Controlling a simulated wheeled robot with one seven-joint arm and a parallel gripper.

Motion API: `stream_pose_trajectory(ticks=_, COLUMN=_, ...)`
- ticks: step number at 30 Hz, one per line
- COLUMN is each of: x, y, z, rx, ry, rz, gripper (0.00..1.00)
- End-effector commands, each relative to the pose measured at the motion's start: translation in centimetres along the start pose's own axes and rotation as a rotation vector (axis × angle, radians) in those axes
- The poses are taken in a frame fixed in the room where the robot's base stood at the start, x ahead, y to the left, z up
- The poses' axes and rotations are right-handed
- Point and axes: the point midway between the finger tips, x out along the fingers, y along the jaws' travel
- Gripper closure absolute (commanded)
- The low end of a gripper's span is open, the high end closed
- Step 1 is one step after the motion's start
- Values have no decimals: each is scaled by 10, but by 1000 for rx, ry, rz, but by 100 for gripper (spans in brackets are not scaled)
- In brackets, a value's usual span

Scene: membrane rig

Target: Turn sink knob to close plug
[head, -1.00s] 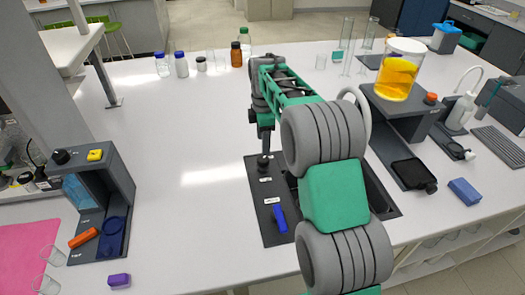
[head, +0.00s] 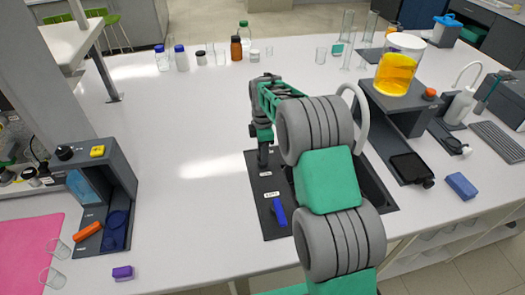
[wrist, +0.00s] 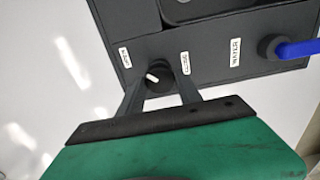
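The sink knob (wrist: 158,76) is a round black knob with a white pointer mark, on a dark panel between two small white labels in the wrist view. My gripper (wrist: 160,78) is at the knob, with one finger on each side of it. Whether the fingers press on the knob cannot be made out. In the head view my gripper (head: 263,156) points down at the sink's dark panel (head: 262,222), and the knob is hidden there. The sink basin (head: 374,188) is partly hidden behind my arm.
A blue lever (wrist: 296,49) stands on the same panel beside the WATER label; it also shows in the head view (head: 279,211). A curved white faucet (head: 360,112) and a raised stand with a yellow-filled beaker (head: 396,70) are to the right.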

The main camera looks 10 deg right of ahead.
Motion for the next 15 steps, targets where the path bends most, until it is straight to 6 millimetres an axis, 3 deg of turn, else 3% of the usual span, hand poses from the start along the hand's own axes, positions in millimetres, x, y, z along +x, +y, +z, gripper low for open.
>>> stream_pose_trajectory(ticks=15, x=0, y=0, z=0, rx=1, ry=0, rz=0, gripper=100)
